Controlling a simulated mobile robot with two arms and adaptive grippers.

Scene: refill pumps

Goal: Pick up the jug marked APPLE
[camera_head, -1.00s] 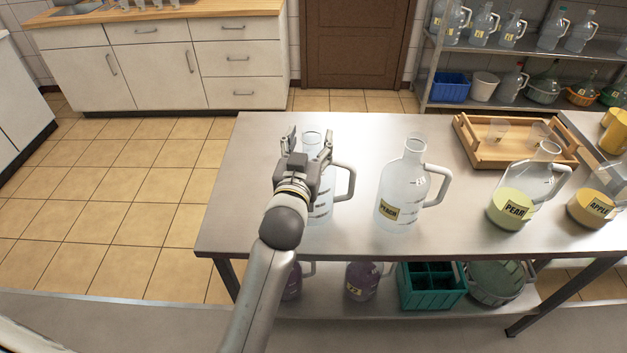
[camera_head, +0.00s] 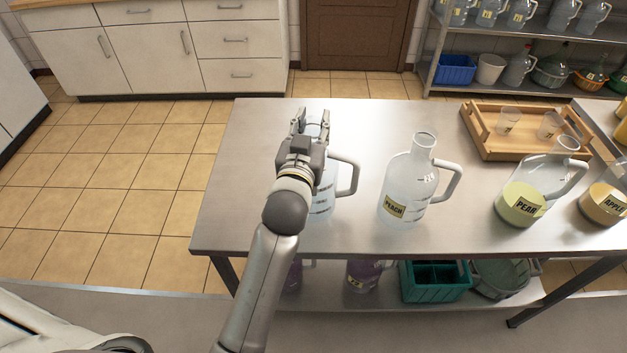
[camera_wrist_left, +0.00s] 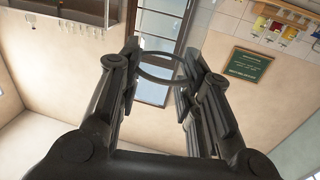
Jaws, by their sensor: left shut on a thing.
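The jug marked APPLE (camera_head: 607,208), with yellow-orange liquid in its lower part, stands on the steel table (camera_head: 262,215), cut by the right edge of the head view. My left gripper (camera_head: 312,117) is far to its left, shut on the neck of a clear, empty-looking jug (camera_head: 326,203) with a pale handle and measuring marks. My gripper and arm hide part of this jug, and its label does not show. In the left wrist view, a round clear rim (camera_wrist_left: 160,80) sits between the two fingers. My right gripper is not in view.
A clear jug marked PEACH (camera_head: 405,190) and a jug marked PEAR (camera_head: 520,205) with yellow-green liquid stand between the held jug and the APPLE jug. A wooden tray (camera_head: 487,150) with glasses lies behind them. A green crate (camera_head: 433,284) is on the lower shelf.

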